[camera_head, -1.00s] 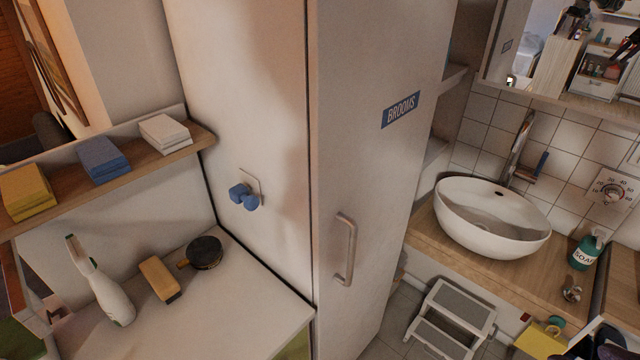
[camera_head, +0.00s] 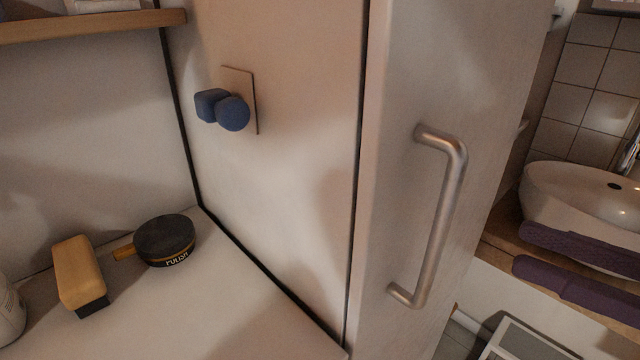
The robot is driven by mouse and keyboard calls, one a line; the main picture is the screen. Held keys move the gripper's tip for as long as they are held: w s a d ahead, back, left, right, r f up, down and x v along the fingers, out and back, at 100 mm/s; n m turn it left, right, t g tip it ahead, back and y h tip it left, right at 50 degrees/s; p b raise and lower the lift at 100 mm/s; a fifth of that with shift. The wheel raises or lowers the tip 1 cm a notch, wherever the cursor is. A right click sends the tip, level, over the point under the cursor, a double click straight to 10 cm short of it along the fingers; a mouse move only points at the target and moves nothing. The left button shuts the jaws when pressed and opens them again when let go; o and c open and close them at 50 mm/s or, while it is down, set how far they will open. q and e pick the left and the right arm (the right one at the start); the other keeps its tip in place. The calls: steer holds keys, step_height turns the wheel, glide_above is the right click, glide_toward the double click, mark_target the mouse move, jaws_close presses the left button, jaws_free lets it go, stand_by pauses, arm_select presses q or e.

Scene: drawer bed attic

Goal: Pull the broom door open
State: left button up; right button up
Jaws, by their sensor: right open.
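The broom door (camera_head: 400,60) is a tall pale panel in the middle of the head view, and it looks shut. Its metal bar handle (camera_head: 442,215) stands upright on its front face. My right gripper (camera_head: 522,251) comes in from the right edge with its two purple fingers apart and nothing between them. Its fingertips are to the right of the handle and apart from it in the picture. The BROOMS label is out of view. My left gripper is not in view.
A blue double knob (camera_head: 224,109) sits on the cabinet's side panel. The white counter (camera_head: 200,310) at left holds a brush (camera_head: 79,273) and a round black tin (camera_head: 164,241). A wooden shelf (camera_head: 100,25) is above. A white basin (camera_head: 580,190) stands behind my right gripper.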

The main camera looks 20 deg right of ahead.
steer(key=x, duration=0.9)
steer(key=shift+a, duration=0.25)
steer(key=shift+w+r, duration=0.1)
jaws_close()
stand_by(0.9)
